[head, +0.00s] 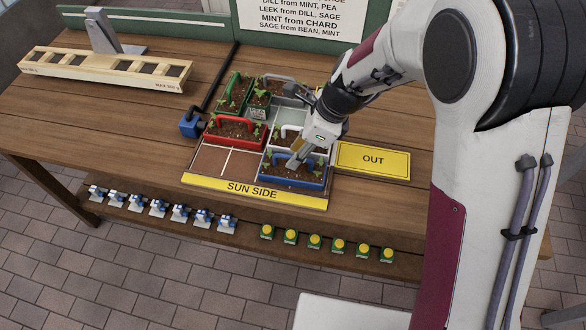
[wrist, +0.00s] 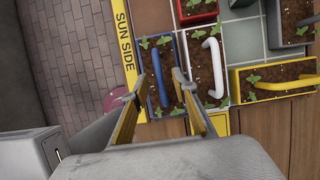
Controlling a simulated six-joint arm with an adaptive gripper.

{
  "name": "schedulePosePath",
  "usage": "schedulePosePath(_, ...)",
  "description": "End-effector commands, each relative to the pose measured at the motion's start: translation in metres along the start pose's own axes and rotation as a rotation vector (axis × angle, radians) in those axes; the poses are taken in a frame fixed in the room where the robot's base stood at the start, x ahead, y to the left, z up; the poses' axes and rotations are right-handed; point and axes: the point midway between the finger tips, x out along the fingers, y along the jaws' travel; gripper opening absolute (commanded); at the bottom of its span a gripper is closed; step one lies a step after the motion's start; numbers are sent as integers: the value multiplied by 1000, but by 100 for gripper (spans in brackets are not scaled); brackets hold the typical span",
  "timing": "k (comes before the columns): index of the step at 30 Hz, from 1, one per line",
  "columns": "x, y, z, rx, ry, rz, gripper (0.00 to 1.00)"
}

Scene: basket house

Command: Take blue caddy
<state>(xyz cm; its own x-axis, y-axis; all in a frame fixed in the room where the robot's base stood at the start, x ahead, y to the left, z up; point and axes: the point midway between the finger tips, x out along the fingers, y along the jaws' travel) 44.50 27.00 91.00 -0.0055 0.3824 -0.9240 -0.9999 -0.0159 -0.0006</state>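The blue caddy (head: 309,184) sits at the front right of the tray of caddies, by the yellow SUN SIDE strip (head: 252,189). It holds soil and small green seedlings. In the wrist view the blue caddy (wrist: 184,62) shows its blue bar handle (wrist: 159,77). My gripper (head: 298,158) is over the blue caddy in the head view. In the wrist view my gripper (wrist: 158,82) is open, with one finger on each side of the handle. I cannot tell how far down the fingertips reach.
A white-handled caddy (wrist: 213,62) and a yellow caddy (wrist: 238,86) stand close by. A red caddy (head: 235,139) and green caddy (head: 230,105) stand behind left. The yellow OUT pad (head: 390,172) at right is bare. Small blue-white and yellow-green items line the front edge.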

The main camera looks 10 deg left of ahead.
Motion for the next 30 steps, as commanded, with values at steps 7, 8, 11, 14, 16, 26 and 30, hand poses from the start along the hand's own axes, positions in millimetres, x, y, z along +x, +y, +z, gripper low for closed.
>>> schedulePosePath(7, 22, 1, 1, 0, 0, 2, 28)
schedulePosePath(8, 23, 1, 1, 0, 0, 1, 28)
schedulePosePath(11, 25, 0, 1, 1, -1, 1, 28)
schedulePosePath(14, 25, 0, 1, 1, -1, 0, 28)
schedulePosePath(16, 24, 0, 1, 1, -1, 0, 28)
schedulePosePath(26, 24, 0, 1, 0, 0, 0, 15)
schedulePosePath(30, 24, 0, 1, 0, 0, 0, 0)
